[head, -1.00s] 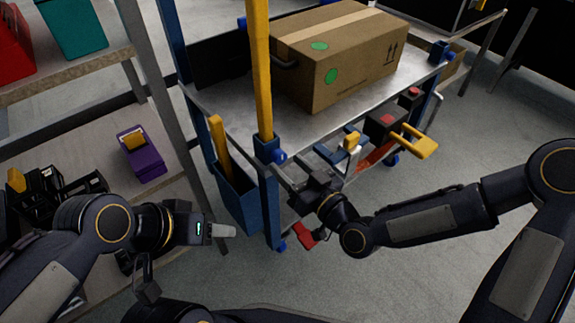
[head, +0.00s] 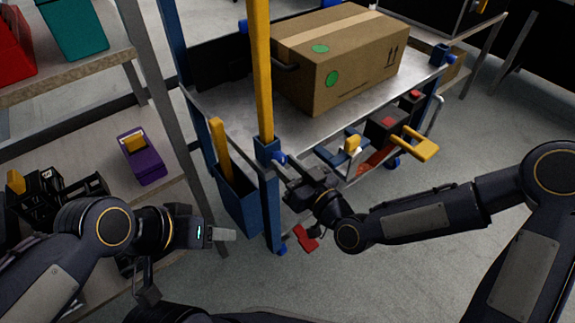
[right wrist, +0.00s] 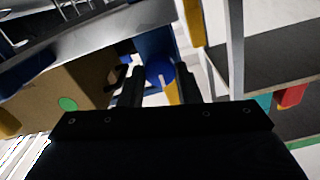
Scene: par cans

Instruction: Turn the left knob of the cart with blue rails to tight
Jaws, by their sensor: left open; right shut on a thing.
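The cart (head: 236,128) has blue posts and a grey metal deck. A blue knob (head: 279,158) sits on the blue collar at the foot of the near yellow upright (head: 262,80). My right gripper (head: 285,166) is at this knob, shut on it. In the right wrist view the blue knob (right wrist: 158,72) shows between the two dark fingers of the right gripper (right wrist: 160,80), partly hidden by them. My left gripper (head: 224,234) is open and empty, left of the cart's near blue post and apart from it.
A cardboard box (head: 345,65) stands on the cart's deck. A blue holder (head: 236,195) hangs on the cart's near left side. A shelf (head: 165,190) with a purple bin (head: 143,158) is close on the left. A red pedal (head: 306,238) sits low by the cart.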

